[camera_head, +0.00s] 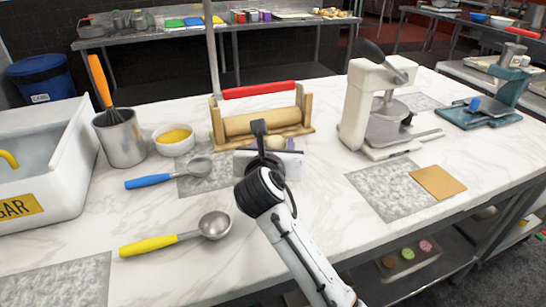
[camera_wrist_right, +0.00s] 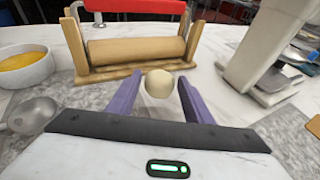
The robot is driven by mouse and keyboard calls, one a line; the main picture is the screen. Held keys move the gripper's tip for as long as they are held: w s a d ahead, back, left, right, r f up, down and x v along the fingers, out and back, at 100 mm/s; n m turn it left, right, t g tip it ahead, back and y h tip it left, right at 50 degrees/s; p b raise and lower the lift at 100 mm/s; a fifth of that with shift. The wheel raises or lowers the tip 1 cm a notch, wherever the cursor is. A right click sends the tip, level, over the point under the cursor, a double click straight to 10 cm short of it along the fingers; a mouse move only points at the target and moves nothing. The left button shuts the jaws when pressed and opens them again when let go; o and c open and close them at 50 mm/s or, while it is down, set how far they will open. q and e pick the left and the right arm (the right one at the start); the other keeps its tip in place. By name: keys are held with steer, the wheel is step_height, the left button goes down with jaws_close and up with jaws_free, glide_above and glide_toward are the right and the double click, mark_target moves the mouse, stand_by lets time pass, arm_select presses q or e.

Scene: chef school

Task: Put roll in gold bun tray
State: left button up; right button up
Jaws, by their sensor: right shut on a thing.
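The roll is a pale, round dough ball (camera_wrist_right: 160,83). It sits between the purple fingers of my right gripper (camera_wrist_right: 160,88) in the wrist view, and the gripper is shut on it. In the head view my right gripper (camera_head: 275,145) is over the table in front of the wooden roller stand, and part of the roll (camera_head: 277,143) shows past it. A flat golden-brown square (camera_head: 438,182) lies on the right of the table, apart from the gripper. I cannot tell if it is the gold bun tray. My left gripper is not in view.
The wooden roller stand (camera_head: 222,138) with a red bar is just behind my right gripper. A white press (camera_head: 355,105) stands to the right. A bowl of yellow filling (camera_head: 174,147), a blue-handled scoop (camera_head: 150,181) and a yellow-handled scoop (camera_head: 150,245) are left. The front middle is clear.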

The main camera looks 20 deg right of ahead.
steer(key=shift+f+b, duration=0.3)
steer(key=shift+f, duration=1.4)
steer(key=shift+f, duration=0.1)
steer(key=o, duration=1)
steer(key=shift+o, duration=0.2)
